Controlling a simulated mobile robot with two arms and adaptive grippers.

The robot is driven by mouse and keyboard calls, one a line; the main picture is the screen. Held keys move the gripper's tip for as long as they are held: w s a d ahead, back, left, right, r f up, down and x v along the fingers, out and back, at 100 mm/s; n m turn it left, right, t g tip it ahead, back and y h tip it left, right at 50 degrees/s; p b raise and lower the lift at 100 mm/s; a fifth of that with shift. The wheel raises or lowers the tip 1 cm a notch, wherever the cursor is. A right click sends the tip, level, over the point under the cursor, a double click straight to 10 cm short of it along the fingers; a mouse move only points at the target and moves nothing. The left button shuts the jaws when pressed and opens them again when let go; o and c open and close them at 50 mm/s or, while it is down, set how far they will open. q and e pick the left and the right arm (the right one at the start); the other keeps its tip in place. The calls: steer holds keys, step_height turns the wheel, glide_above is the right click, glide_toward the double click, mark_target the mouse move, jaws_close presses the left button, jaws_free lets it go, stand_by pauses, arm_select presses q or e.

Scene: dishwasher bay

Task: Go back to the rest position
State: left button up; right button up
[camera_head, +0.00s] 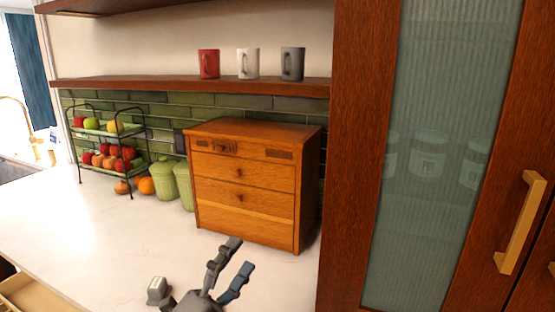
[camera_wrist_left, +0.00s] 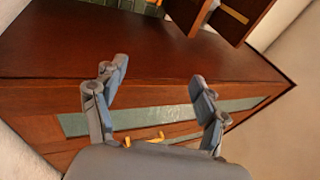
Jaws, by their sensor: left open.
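My left gripper (camera_head: 234,266) is at the bottom middle of the head view, in front of the wooden drawer box and over the white counter. Its two fingers are spread with nothing between them. The left wrist view also shows the open fingers (camera_wrist_left: 152,82), with a dark wooden cabinet (camera_wrist_left: 150,50) beyond them. My right gripper is not in either view.
The wooden drawer box (camera_head: 243,190) stands on the counter (camera_head: 100,235). Green canisters (camera_head: 163,181) and a fruit rack (camera_head: 108,139) are left of it. Mugs (camera_head: 248,63) stand on the shelf (camera_head: 180,85). The tall glass-door cabinet (camera_head: 350,150) borders the right. An open drawer (camera_head: 40,297) shows bottom left.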

arm_select(q)
steer(key=s+a+f+n+g+y, duration=0.3)
steer(key=a+f+n+y, duration=0.3)
steer(key=f+n, duration=0.35)
steer(key=s+a+f+n+g+y, duration=0.35)
steer(key=a+f+n+y, duration=0.35)
steer(key=f, duration=0.4)
steer(key=s+f+n+g+h, duration=0.1)
steer(key=s+f+n+g, duration=0.2)
steer(key=s+f+g, duration=0.5)
steer(key=s+f+n+g, duration=0.1)
steer(key=s+f+n, duration=0.25)
steer(key=s, duration=0.95)
step_height(320, 180, down, 27)
steer(key=g, duration=0.1)
steer(key=s+a+f+g, duration=0.1)
steer(key=s+a+f, duration=0.2)
steer(key=s+f, duration=1.2)
steer(key=shift+s+a+f+m, duration=0.15)
steer(key=shift+s+m, duration=0.25)
steer(key=shift+s, duration=0.8)
